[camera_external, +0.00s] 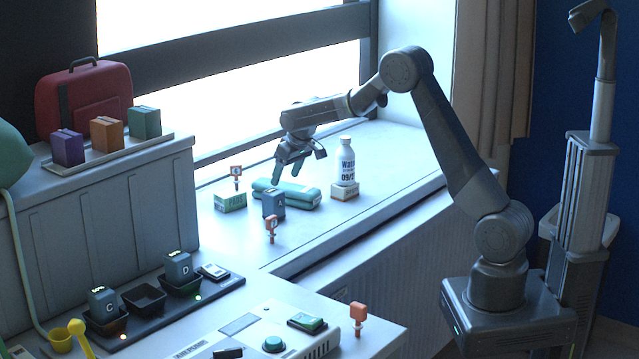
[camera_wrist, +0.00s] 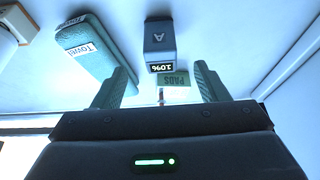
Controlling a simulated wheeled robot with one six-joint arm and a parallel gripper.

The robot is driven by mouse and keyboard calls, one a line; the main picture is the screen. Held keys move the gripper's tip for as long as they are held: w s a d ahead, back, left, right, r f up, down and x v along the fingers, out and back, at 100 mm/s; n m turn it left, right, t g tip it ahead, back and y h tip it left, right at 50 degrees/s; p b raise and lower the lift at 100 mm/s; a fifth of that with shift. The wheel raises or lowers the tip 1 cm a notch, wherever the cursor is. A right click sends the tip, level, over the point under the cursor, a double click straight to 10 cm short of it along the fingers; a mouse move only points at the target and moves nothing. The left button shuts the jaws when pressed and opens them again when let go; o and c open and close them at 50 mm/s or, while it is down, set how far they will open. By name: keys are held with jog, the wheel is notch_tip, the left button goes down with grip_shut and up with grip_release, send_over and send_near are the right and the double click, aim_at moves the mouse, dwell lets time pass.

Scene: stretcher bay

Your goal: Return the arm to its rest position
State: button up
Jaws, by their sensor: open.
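My gripper (camera_external: 290,162) is open and empty, pointing down above the windowsill, over the green rolled towel. My arm reaches left from its base, bent at a high elbow. In the wrist view the two fingers of my gripper (camera_wrist: 160,88) are spread apart. A grey battery block marked A (camera_wrist: 159,48), with a 10% label, shows beyond and between them, not held. It also stands on the sill in the external view (camera_external: 273,204). The towel (camera_external: 287,193) lies behind it and also shows in the wrist view (camera_wrist: 97,50).
A green pads box (camera_external: 230,201) and orange-topped tags (camera_external: 271,225) are nearby. Blocks C (camera_external: 103,300) and D (camera_external: 178,264) sit in a dark charging tray (camera_external: 222,286). The right sill is clear.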

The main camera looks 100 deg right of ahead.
aim_at(277, 193)
jog(key=shift+f, duration=0.1)
jog(key=p+x, duration=0.2)
jog(key=x, duration=1)
jog(key=shift+d+r, duration=0.1)
jog(key=shift+r, duration=1.15)
